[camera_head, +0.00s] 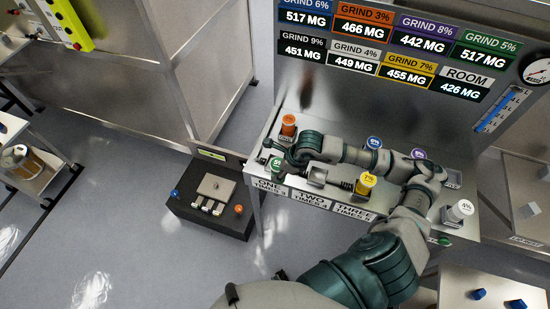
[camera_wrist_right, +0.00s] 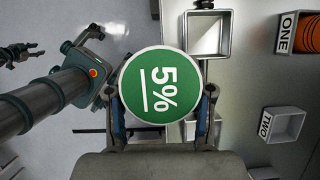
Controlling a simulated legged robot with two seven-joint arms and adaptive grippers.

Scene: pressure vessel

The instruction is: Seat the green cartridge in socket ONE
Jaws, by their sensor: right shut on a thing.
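The green cartridge (camera_head: 277,165), whose cap reads 5%, is in my right gripper (camera_head: 282,161), above the left end of the steel bench. In the right wrist view the cap (camera_wrist_right: 161,86) faces the camera between both fingers and hides what lies under it. The ONE plate (camera_head: 268,187) is on the bench front just below the cartridge. In the wrist view a box marked ONE (camera_wrist_right: 288,32) is at upper right, with something orange in it, apart from the cap. An empty square frame (camera_wrist_right: 208,35) is above the cap. I cannot tell whether the cartridge touches a socket.
An orange cartridge (camera_head: 288,125) stands behind the green one. A yellow 7% cartridge (camera_head: 366,183), a blue one (camera_head: 374,143), a purple one (camera_head: 418,154) and a white 4% one (camera_head: 460,210) stand rightward. A dark box (camera_head: 212,230) sits on the floor.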

